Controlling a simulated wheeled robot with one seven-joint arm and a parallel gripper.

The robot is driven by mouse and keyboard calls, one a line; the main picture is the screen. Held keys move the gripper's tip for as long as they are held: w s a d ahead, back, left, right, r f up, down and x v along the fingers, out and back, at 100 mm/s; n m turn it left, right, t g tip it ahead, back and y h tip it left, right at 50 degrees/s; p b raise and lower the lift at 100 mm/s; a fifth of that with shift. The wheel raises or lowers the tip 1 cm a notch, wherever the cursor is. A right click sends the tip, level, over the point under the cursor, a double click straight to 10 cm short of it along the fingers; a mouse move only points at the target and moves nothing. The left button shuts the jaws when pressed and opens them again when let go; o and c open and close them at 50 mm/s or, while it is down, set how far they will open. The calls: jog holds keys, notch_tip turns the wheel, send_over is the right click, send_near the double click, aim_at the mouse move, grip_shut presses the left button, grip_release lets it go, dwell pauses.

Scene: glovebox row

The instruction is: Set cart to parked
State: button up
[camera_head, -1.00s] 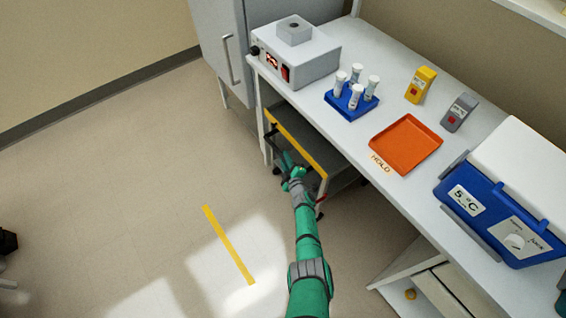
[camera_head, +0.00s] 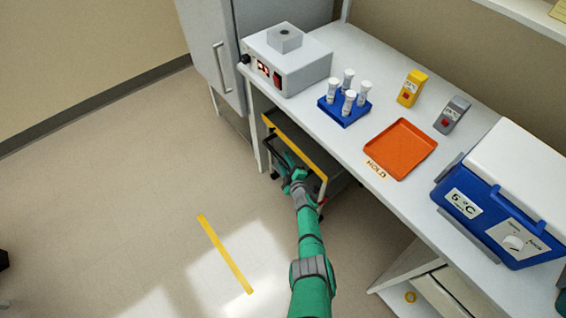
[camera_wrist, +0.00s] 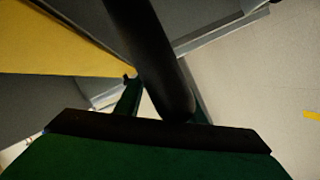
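The cart (camera_head: 296,143) has a yellow front edge, grey shelves and a dark handle. It stands on the floor, mostly under the white bench. The yellow edge also shows in the wrist view (camera_wrist: 60,45). My gripper (camera_head: 290,172) is at the front of the cart, at its handle. In the wrist view the black handle bar (camera_wrist: 150,55) runs down between my two green fingers, which sit close on either side, so my gripper looks shut on it. The fingertips are partly hidden behind the bar.
A yellow floor strip (camera_head: 225,254) lies on open floor left of my arm. The bench (camera_head: 345,150) overhangs the cart, with a leg beside the cart's left side. A grey cabinet (camera_head: 213,55) stands behind left. An orange tray (camera_head: 401,148) and blue tube rack (camera_head: 345,110) sit on the bench.

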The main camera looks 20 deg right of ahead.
aim_at(289, 170)
jog(key=shift+s, duration=0.1)
jog(key=shift+s+d, duration=0.1)
jog(key=shift+d, duration=0.1)
jog(key=shift+s+a, duration=0.1)
jog(key=shift+s, duration=0.5)
jog(key=shift+d+v, duration=0.2)
jog(key=shift+v, duration=1)
jog(key=shift+a+v, duration=0.1)
jog(key=shift+v, duration=0.9)
jog(key=shift+a+v, duration=0.15)
jog(key=shift+v, duration=0.85)
jog(key=v, duration=0.2)
jog(key=shift+s+r, duration=0.25)
jog(key=shift+s, duration=0.05)
jog(key=shift+s+d, duration=0.15)
